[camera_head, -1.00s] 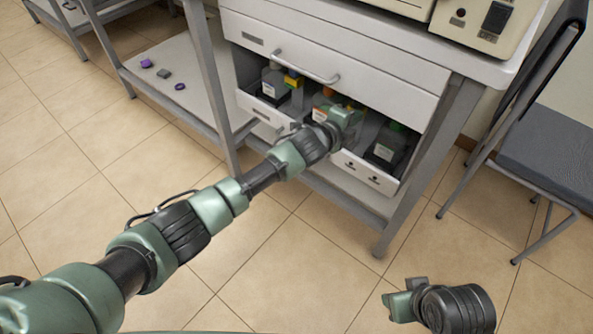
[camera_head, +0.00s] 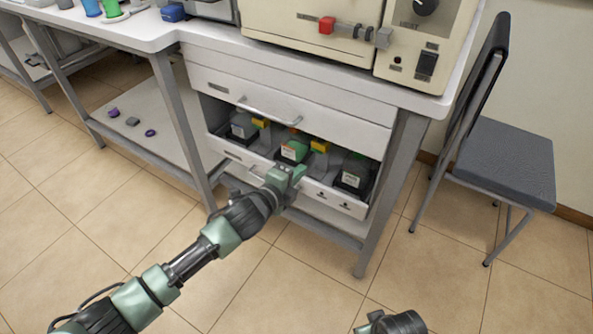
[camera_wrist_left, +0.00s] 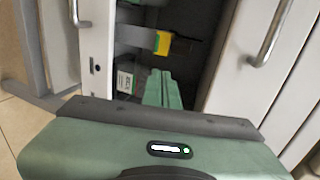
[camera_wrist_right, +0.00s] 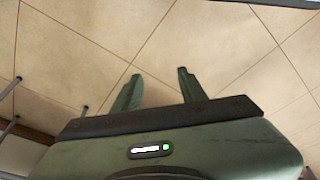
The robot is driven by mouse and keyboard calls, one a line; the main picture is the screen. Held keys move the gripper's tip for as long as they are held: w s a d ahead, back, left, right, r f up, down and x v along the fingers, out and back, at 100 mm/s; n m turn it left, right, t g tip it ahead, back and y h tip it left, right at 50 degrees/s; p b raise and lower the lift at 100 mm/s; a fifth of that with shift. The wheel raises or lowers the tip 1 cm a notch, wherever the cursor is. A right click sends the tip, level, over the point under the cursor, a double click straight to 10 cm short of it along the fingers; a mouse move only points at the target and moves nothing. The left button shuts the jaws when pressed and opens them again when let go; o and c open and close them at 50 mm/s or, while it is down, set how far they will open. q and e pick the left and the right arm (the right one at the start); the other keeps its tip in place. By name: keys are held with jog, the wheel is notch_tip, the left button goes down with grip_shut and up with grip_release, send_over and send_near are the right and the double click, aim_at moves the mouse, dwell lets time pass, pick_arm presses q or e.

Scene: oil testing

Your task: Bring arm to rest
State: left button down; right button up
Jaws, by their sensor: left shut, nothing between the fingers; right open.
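My left gripper (camera_head: 292,172) is at the front edge of the open lower drawer (camera_head: 322,198), just in front of the bottles in it. In the left wrist view its green fingers (camera_wrist_left: 163,82) are together with nothing between them. My right gripper (camera_head: 370,322) is low at the bottom edge of the head view. In the right wrist view it is open and empty (camera_wrist_right: 155,85) above the tiled floor.
The white bench (camera_head: 290,82) carries a beige oven-like device (camera_head: 318,35). A chair (camera_head: 505,160) stands at the right. A low shelf (camera_head: 150,118) at the left holds small purple and grey items. The tiled floor in front is clear.

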pick_arm(q)
jog(key=s+a+f+n+g+y, duration=0.3)
jog(key=s+a+f+n+y, duration=0.1)
jog(key=s+a+f+n, duration=0.7)
jog(key=s+a+f+n+g+y, duration=0.3)
jog(key=s+a+f+n, duration=0.55)
jog(key=s, duration=0.55)
jog(key=s+a+f+n+g+p, duration=0.1)
jog(key=s+a+f+p, duration=0.2)
jog(key=s+p, duration=0.3)
jog(key=s+a+f+n+g+y+p, duration=0.1)
jog(key=s+p, duration=0.5)
jog(key=s, duration=0.7)
jog(key=s+a+f+n+g+p, duration=0.1)
jog(key=s+a+f+p, duration=0.4)
jog(key=s, duration=0.5)
jog(key=shift+s+a+f+g+p, duration=0.2)
jog(key=shift+s+f+g+p, duration=0.1)
jog(key=shift+f+g+p, duration=0.55)
pick_arm(e)
jog(key=s+d+f+g, duration=0.1)
jog(key=s+f, duration=0.3)
jog(key=s, duration=0.6)
jog(key=s+d+f, duration=0.2)
jog(key=s+f, duration=0.2)
jog(key=s, duration=0.6)
jog(key=shift+d+f+g, duration=0.2)
jog(key=shift+f+g, duration=0.05)
jog(key=shift+g, duration=0.15)
